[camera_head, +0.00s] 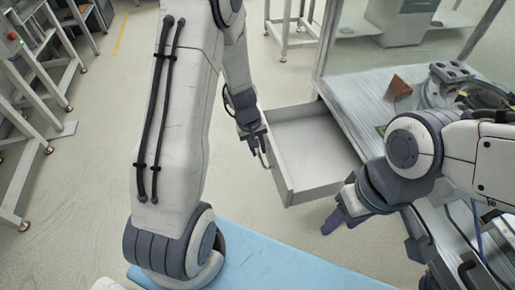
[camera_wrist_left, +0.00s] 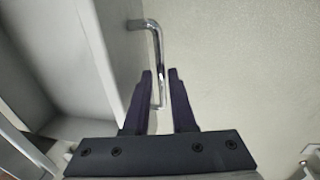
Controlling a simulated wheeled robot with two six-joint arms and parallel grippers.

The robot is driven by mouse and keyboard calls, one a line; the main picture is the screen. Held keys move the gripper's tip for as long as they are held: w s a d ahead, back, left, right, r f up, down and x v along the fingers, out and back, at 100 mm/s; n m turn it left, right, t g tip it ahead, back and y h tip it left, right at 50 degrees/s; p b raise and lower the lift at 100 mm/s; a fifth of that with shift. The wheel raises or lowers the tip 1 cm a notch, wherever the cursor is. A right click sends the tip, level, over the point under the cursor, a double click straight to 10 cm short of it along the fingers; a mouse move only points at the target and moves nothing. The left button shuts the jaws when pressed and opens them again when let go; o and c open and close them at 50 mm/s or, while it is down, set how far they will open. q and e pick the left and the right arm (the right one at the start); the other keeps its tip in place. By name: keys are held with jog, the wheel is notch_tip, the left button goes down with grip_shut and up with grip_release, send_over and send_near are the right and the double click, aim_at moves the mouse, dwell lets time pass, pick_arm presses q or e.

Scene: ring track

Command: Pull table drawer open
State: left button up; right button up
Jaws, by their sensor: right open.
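The table drawer (camera_head: 315,150) is pulled well out from the table (camera_head: 352,97) in the head view, and its inside looks empty. My left gripper (camera_head: 257,143) is at the outer side of the drawer front. In the left wrist view, the metal handle (camera_wrist_left: 158,45) runs down between the two dark fingers of my left gripper (camera_wrist_left: 160,76). The fingers stand apart with gaps beside the handle, so they are around it but not closed on it. My right gripper (camera_head: 338,217) is open and empty, to the right of the drawer's near corner.
A brown block (camera_head: 399,87) and dark ring-shaped parts (camera_head: 450,75) lie on the tabletop. A light blue surface (camera_head: 265,262) is at the bottom. Metal racks (camera_head: 40,90) stand at the left. The floor left of the drawer is clear.

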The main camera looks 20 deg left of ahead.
pick_arm(q)
notch_tip(320, 180, up, 10)
jog(key=s+a+p, duration=0.1)
jog(key=p, duration=0.2)
jog(key=shift+s+a+r, duration=0.15)
jog(key=shift+a, duration=0.05)
jog(key=shift+d+p, duration=0.1)
jog(key=shift+p, duration=0.2)
dwell(0.3)
jog(key=s+d+r+m+p, duration=0.2)
jog(key=s+d+r+m, duration=0.15)
jog(key=d+r, duration=0.4)
jog(key=s+d+r+m+p, duration=0.1)
jog(key=s+d+r+m, duration=0.2)
jog(key=s, duration=0.3)
jog(key=s+d+r+m+g+p, duration=0.1)
jog(key=s+d+r+m+p, duration=0.1)
jog(key=s, duration=0.4)
jog(key=s+d+r+m+p, duration=0.1)
jog(key=s+d+r+m, duration=0.4)
jog(key=s+r+m, duration=0.1)
jog(key=shift+r+m+y+p, duration=0.3)
jog(key=shift+r+m+p, duration=0.05)
jog(key=shift+p, duration=0.05)
